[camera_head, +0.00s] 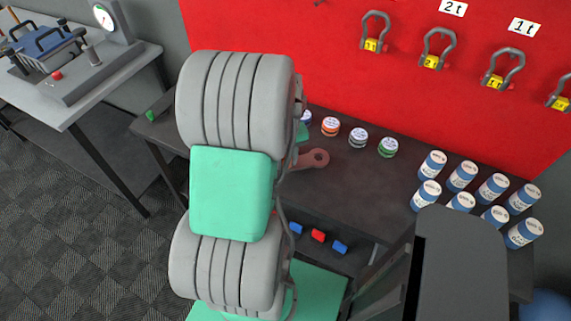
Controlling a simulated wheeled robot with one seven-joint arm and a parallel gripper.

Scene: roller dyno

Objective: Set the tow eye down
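A reddish-brown tow eye (316,158) with a round ringed end shows just right of my arm, against the dark bench top (345,185). Its left end is hidden behind my arm. I cannot tell whether it rests on the bench or is held just above it. My gripper is hidden behind my own grey and green arm links, so its fingers and any grip on the tow eye do not show.
Several small jars (358,137) stand along the bench's back. Several blue-and-white cans (461,176) stand at its right. Shackles (438,47) hang on the red wall panel (330,60). Red and blue items (318,235) lie below. A grey table (75,95) stands left.

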